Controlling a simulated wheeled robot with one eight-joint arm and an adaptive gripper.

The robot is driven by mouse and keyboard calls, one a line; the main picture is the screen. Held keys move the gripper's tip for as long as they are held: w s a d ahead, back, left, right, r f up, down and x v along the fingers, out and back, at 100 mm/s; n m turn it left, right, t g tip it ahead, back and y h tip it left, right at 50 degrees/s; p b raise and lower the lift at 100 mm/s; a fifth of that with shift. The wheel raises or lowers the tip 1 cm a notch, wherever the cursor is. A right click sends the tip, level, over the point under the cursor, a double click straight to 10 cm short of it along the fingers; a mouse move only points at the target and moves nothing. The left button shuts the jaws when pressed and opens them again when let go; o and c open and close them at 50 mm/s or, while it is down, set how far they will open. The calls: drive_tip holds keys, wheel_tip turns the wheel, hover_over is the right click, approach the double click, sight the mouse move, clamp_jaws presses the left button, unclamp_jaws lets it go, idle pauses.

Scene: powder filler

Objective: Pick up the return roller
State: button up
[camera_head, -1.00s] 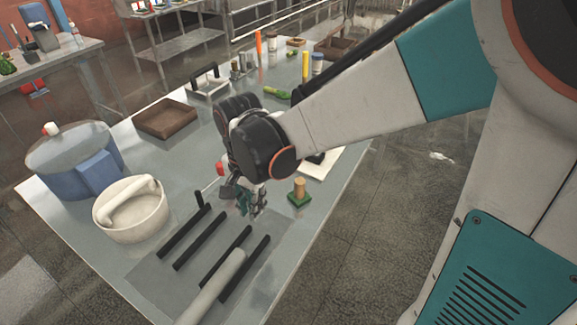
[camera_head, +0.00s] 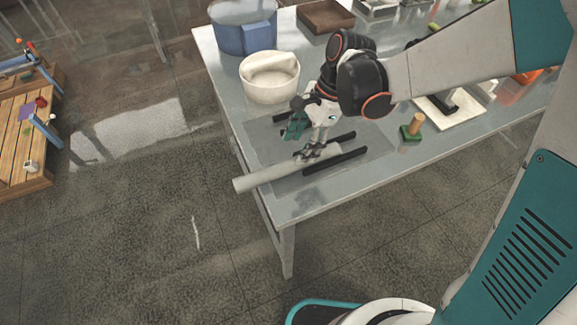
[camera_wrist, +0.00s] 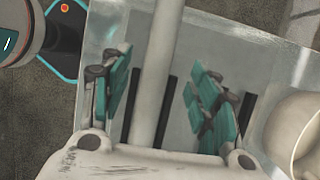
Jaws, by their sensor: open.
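My gripper (camera_head: 304,141) is open over the roller's inner end, pointing down. In the wrist view my gripper (camera_wrist: 163,95) has one teal-padded finger on each side of the roller, with gaps on both sides. I cannot tell the exact height of the fingertips above it. The gripper partly hides the roller's inner end.
Black bars (camera_head: 335,162) lie on the mat beside the roller. A white bowl (camera_head: 268,92) and a blue container (camera_head: 243,38) stand behind. A green block with a wooden peg (camera_head: 411,131) stands to the right. Floor is open past the table edge.

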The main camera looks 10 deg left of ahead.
sight(290, 162)
drive_tip(key=b+x, duration=0.2)
drive_tip(key=x, duration=0.5)
drive_tip(key=shift+f, duration=0.3)
clamp_jaws()
drive_tip(key=shift+r, duration=0.1)
